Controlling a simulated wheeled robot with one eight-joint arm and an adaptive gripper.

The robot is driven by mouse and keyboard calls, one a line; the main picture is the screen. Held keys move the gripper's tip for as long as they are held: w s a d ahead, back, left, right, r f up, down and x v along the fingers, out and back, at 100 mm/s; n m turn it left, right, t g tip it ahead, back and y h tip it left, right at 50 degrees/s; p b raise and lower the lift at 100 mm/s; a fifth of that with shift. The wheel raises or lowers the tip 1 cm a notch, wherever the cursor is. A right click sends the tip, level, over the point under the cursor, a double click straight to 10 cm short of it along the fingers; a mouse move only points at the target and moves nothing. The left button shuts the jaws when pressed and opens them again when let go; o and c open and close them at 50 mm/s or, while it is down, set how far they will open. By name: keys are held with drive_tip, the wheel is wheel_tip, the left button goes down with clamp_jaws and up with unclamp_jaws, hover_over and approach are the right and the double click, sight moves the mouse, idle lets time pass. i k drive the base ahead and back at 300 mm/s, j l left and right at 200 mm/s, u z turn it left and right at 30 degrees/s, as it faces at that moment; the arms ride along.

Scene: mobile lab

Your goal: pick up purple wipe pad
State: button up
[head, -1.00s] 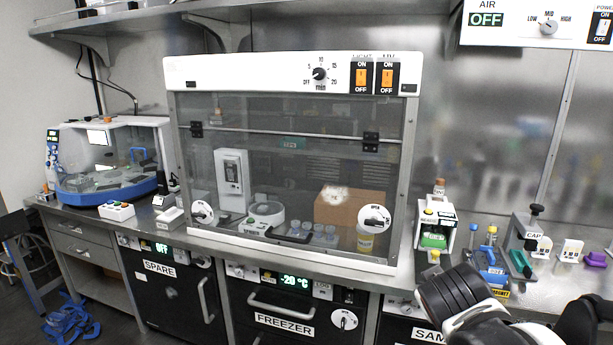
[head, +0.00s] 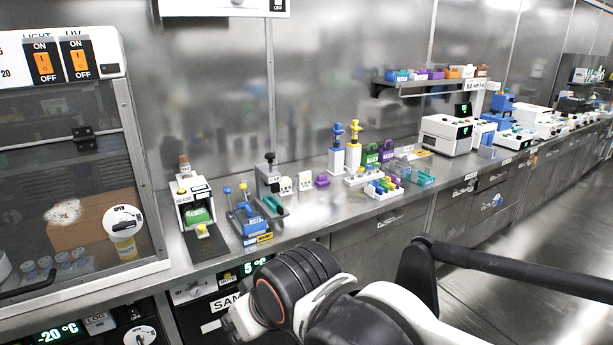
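A small purple object (head: 322,181) lies on the steel bench, right of two small white labelled holders. It may be the purple wipe pad, but it is too small to be sure. A larger purple piece (head: 387,150) stands farther back, behind the bench's small racks, beside a green one. My arm's dark and white links fill the bottom middle of the head view, in front of the bench. My gripper's fingers do not show, so whether they are open or shut is hidden.
A glass-fronted cabinet (head: 62,165) stands at the left. The CAP press (head: 268,185), a blue device (head: 246,219) and a white scanner-like box (head: 195,203) crowd the near bench. A wall shelf (head: 430,83) hangs above the bench at the right. Open floor lies at the lower right.

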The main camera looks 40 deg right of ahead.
sight(322, 180)
drive_tip(key=z, duration=1.25)
drive_tip(key=u, duration=1.25)
drive_tip(key=z, duration=1.25)
drive_tip(key=i+l, duration=0.2)
drive_tip(key=i, duration=0.25)
drive_tip(key=i+l, duration=0.15)
drive_tip(key=i, duration=0.3)
drive_tip(key=i+l+u, duration=0.1)
drive_tip(key=i, duration=0.4)
drive_tip(key=i+l, duration=0.3)
drive_tip(key=i, duration=0.15)
drive_tip(key=i+l, duration=0.2)
drive_tip(key=i, duration=0.25)
